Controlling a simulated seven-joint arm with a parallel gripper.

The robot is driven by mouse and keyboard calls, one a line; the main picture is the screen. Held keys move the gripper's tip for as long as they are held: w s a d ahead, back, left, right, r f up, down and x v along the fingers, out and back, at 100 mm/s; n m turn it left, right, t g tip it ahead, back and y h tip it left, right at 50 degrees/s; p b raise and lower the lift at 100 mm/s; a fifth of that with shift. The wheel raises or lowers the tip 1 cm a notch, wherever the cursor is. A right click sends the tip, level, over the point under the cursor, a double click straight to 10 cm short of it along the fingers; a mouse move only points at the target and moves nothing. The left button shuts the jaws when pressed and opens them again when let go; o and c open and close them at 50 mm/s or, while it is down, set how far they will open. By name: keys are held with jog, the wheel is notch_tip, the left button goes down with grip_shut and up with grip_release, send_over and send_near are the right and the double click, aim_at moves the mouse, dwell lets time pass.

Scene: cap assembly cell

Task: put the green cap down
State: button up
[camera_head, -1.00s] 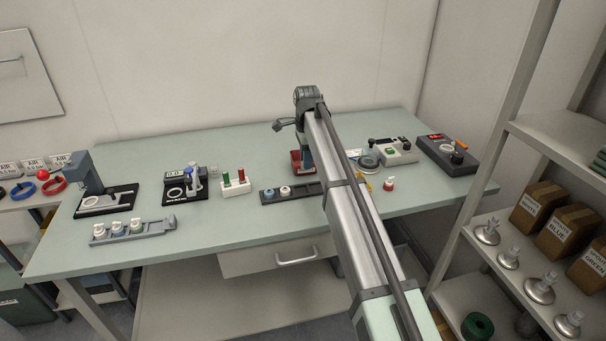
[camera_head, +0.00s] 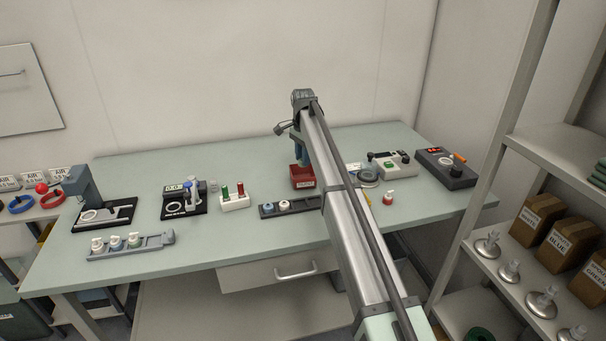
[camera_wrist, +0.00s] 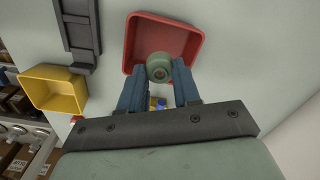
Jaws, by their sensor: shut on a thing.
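The green cap (camera_wrist: 159,67) shows in the wrist view as a pale green round piece with a dark centre. My gripper (camera_wrist: 160,82) is shut on it, with a blue finger on each side. The cap is in front of a red bin (camera_wrist: 185,37), overlapping the bin's near wall in the picture. I cannot tell how high it is held. In the head view the red bin (camera_head: 303,183) stands near the back of the table below my gripper (camera_head: 301,157). The cap is hidden there.
A yellow bin (camera_wrist: 54,92) lies left of the red bin in the wrist view. Grey devices (camera_head: 400,159) stand right.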

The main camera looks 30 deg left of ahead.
jog(key=shift+f, duration=3.25)
jog(key=shift+f, duration=0.35)
jog(key=o, duration=0.7)
notch_tip(320, 180, up, 13)
jog(key=shift+f, duration=0.1)
